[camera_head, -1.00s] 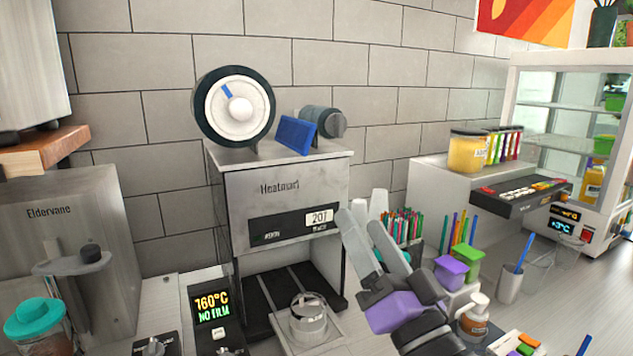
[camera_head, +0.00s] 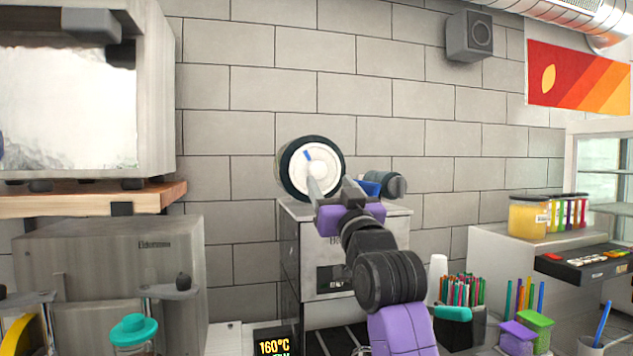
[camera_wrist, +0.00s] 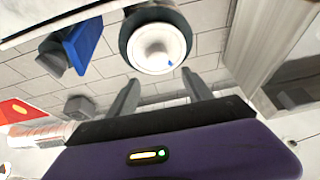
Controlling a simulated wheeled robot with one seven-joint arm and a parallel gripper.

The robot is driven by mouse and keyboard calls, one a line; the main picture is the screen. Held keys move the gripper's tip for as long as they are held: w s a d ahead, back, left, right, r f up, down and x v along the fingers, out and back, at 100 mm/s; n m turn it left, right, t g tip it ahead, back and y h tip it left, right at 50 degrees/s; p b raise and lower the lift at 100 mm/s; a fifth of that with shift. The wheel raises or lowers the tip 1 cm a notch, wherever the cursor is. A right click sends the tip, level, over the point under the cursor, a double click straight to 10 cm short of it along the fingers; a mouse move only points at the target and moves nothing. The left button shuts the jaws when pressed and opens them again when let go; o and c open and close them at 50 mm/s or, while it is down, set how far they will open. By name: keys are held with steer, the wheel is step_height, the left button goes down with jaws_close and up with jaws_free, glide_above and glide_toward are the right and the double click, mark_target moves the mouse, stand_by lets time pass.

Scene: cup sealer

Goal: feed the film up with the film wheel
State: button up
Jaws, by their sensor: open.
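The film wheel (camera_head: 308,161) is a white disc with a dark rim and a blue mark, on top of the grey sealer (camera_head: 293,240). My gripper (camera_head: 328,188) is raised in front of the wheel and overlaps its lower part in the head view. In the wrist view the wheel (camera_wrist: 156,46) shows upside down, its white hub facing me. The two fingers of my gripper (camera_wrist: 160,92) are apart with nothing between them, and the wheel lies beyond their tips. The sealer's display (camera_head: 272,347) reads 160°C; its lower line is cut off.
A blue block (camera_head: 371,188) and a dark roller (camera_head: 393,184) sit on the sealer's top, right of the wheel. A wooden shelf (camera_head: 90,200) with a large machine is at the left. Cups of coloured pens (camera_head: 461,290) stand at the lower right. Open wall is above the wheel.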

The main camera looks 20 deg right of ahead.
mark_target(319, 174)
steer(key=shift+n, duration=0.5)
steer(key=x, duration=0.2)
steer(key=f+p+x, duration=0.1)
steer(key=x, duration=0.1)
steer(key=p+x, duration=0.1)
steer(key=x, duration=0.1)
steer(key=shift+w, duration=0.45)
steer(key=shift+w+r+p, duration=0.1)
steer(key=shift+w+p, duration=0.25)
steer(key=shift+w, duration=0.35)
jaws_close()
